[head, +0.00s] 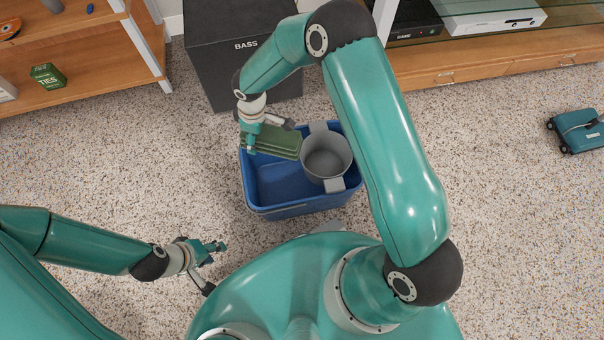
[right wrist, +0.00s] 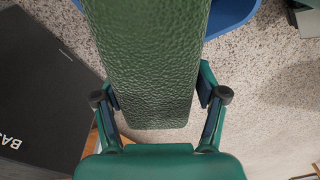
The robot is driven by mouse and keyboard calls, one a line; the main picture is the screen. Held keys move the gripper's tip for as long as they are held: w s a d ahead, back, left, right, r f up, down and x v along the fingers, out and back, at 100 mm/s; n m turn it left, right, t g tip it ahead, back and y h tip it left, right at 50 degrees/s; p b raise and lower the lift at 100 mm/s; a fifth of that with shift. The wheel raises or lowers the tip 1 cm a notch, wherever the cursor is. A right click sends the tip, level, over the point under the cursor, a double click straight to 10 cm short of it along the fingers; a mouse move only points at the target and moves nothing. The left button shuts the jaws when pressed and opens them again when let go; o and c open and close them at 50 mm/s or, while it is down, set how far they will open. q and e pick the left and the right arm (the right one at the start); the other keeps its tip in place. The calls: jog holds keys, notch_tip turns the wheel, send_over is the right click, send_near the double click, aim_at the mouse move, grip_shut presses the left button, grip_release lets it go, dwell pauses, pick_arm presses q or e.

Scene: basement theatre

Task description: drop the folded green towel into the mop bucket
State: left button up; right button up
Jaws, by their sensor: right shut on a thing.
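The folded green towel (head: 272,143) is in my right gripper (head: 250,138), over the back left part of the mop bucket in the head view. In the right wrist view the towel (right wrist: 150,60) lies between the two fingers of my right gripper (right wrist: 160,100), which are shut on its sides. The mop bucket (head: 283,182) is blue, with an open basin at its left and a grey round wringer (head: 326,158) at its right. A blue part of the bucket (right wrist: 232,14) shows beyond the towel. My left gripper (head: 216,247) is empty, low at the left, apart from the bucket; its finger opening is unclear.
A dark box marked BASS (head: 225,50) stands close behind the bucket. A wooden shelf (head: 75,60) is at upper left, and a media cabinet (head: 490,60) at upper right. A teal case (head: 578,130) lies at far right. Speckled carpet is clear left of the bucket.

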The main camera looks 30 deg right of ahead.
notch_tip(320, 180, down, 6)
jog(key=b, duration=0.3)
jog(key=shift+r, duration=0.15)
jog(key=o, duration=1.8)
jog(key=r, duration=1.2)
jog(key=shift+s+d, duration=0.15)
jog(key=shift+d, duration=0.2)
jog(key=shift+f, duration=0.1)
